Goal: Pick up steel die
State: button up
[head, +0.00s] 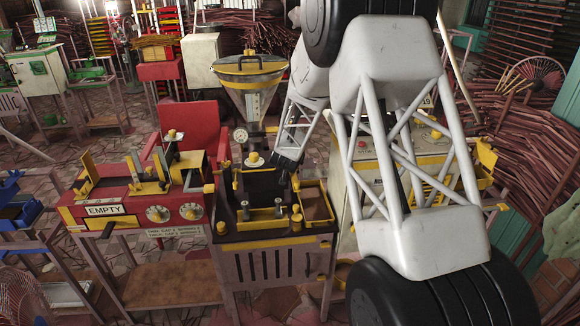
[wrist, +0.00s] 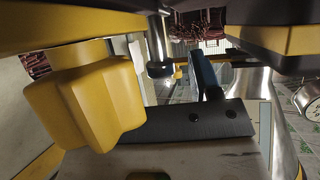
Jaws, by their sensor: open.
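Several small steel pieces (head: 278,209) stand at the yellow-edged front of the black bench (head: 265,238) in the head view. I cannot tell for certain which is the steel die. My gripper (head: 286,164) is open, close to the dark extruder body, above and behind these pieces. Its fingertips are small and partly lost against the dark machine. The wrist view shows a dark bolted plate (wrist: 190,121) and a blue upright part (wrist: 203,75) close up. No die is clearly seen between fingers there.
A yellow lobed knob (wrist: 90,95) fills the left of the wrist view. The extruder's steel hopper (head: 249,92) with a yellow rim rises beside my arm. A red bench (head: 130,210) with an EMPTY sign stands left. A yellow-edged tray (head: 316,205) lies right of the steel pieces.

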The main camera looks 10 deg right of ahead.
jog(key=shift+x, duration=1.5)
grip_shut()
